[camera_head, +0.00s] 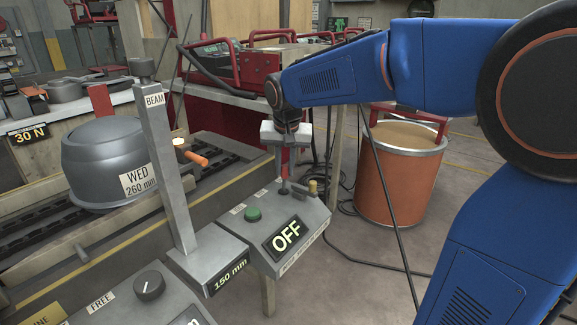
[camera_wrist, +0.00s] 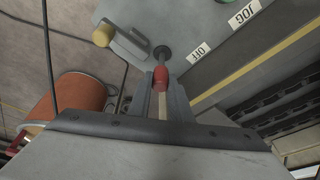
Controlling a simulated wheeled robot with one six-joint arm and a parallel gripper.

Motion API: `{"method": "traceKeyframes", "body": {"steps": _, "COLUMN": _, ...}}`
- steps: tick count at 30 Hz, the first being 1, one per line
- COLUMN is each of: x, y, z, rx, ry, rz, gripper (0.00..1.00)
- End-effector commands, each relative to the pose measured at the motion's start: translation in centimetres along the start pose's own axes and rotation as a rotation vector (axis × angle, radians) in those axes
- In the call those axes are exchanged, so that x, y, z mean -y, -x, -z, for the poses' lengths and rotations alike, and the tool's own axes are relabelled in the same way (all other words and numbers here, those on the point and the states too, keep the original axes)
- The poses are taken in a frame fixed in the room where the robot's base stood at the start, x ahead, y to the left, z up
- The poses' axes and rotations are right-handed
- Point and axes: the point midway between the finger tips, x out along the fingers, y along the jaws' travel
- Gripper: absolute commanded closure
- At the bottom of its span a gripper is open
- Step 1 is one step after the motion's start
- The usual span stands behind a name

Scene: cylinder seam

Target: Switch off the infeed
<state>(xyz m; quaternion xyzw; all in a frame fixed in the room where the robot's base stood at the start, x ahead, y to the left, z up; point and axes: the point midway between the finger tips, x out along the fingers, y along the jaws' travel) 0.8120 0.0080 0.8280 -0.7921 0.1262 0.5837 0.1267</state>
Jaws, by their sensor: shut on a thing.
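The infeed control box (camera_head: 290,222) is a grey sloped box with a lit display (camera_head: 286,235) reading OFF. A switch lever (camera_head: 284,188) stands on its top at the back. In the wrist view the lever has a red knob (camera_wrist: 160,77) on a thin stem, near a label (camera_wrist: 198,53) reading OFF. My gripper (camera_head: 285,158) comes down over the lever, and in the wrist view its fingers (camera_wrist: 161,92) are shut on the red knob. A green button (camera_head: 253,214) sits left of the lever.
A brass-coloured knob (camera_head: 312,187) stands close right of the lever. A grey post marked BEAM (camera_head: 165,160) rises left of the box. A dark drum marked WED 260 mm (camera_head: 105,160) rests on the conveyor. An orange bin (camera_head: 400,180) stands behind on the right.

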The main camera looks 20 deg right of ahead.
Motion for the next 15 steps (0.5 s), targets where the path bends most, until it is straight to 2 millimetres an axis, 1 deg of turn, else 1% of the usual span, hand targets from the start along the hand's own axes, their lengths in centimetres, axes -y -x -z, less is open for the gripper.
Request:
{"method": "traceKeyframes", "body": {"steps": 1, "x": 0.4, "y": 0.2, "z": -0.5, "rx": -0.033, "ry": 0.015, "rz": -0.018, "gripper": 1.00}}
{"method": "traceKeyframes", "body": {"steps": 3, "x": 0.7, "y": 0.3, "z": -0.9, "rx": -0.080, "ry": 0.027, "rz": -0.047, "gripper": 1.00}}
{"method": "traceKeyframes", "body": {"steps": 15, "x": 2.0, "y": 0.4, "z": -2.9, "rx": -0.318, "ry": 0.083, "rz": -0.196, "gripper": 1.00}}
